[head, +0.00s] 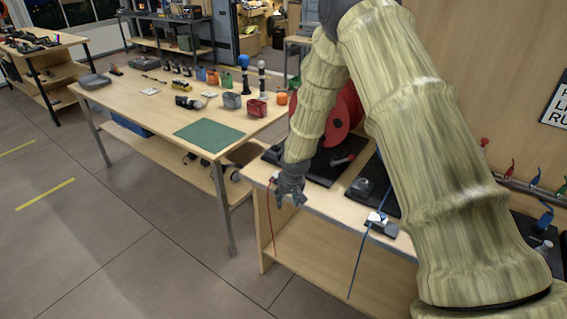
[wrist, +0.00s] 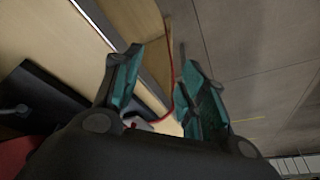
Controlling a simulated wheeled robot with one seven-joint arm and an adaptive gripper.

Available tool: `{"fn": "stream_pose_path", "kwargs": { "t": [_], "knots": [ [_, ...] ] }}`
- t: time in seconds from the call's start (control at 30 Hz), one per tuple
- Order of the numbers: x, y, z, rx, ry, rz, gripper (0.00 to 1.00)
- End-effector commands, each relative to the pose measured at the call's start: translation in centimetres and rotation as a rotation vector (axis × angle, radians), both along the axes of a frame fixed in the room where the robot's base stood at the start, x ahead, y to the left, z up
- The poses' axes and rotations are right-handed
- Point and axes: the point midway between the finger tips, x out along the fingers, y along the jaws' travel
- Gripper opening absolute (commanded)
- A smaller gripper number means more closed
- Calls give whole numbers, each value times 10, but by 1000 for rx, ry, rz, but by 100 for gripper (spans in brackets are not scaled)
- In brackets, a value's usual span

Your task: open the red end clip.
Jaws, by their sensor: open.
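My gripper (head: 290,198) points down at the front edge of the right-hand bench, and in the head view it covers the place where the red cable (head: 271,215) leaves the edge. In the wrist view my gripper (wrist: 160,62) is open, with its teal-padded fingers apart. The red cable (wrist: 168,104) runs between them. A small pale piece with a bit of red, apparently the red end clip (wrist: 143,124), lies low between the fingers, partly hidden by the gripper body. I cannot tell whether the fingers touch it or whether its lever is raised.
On the same bench edge a second metal clip (head: 379,221) holds a blue cable (head: 359,250). A red reel (head: 342,118) and black mats stand behind my gripper. A table with a green mat (head: 209,134) and tools is at left. Floor in front is clear.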

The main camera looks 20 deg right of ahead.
Motion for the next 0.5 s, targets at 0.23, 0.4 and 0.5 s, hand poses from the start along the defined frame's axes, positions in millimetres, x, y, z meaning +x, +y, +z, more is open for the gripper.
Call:
{"fn": "stream_pose_path", "kwargs": {
  "t": [0.23,0.4,0.5],
  "knots": [
    [75,-15,113,-35,-64,-31,42],
    [86,-19,130,-42,-73,-38,42],
    [88,-19,124,-43,-72,-39,42]
  ]
}}
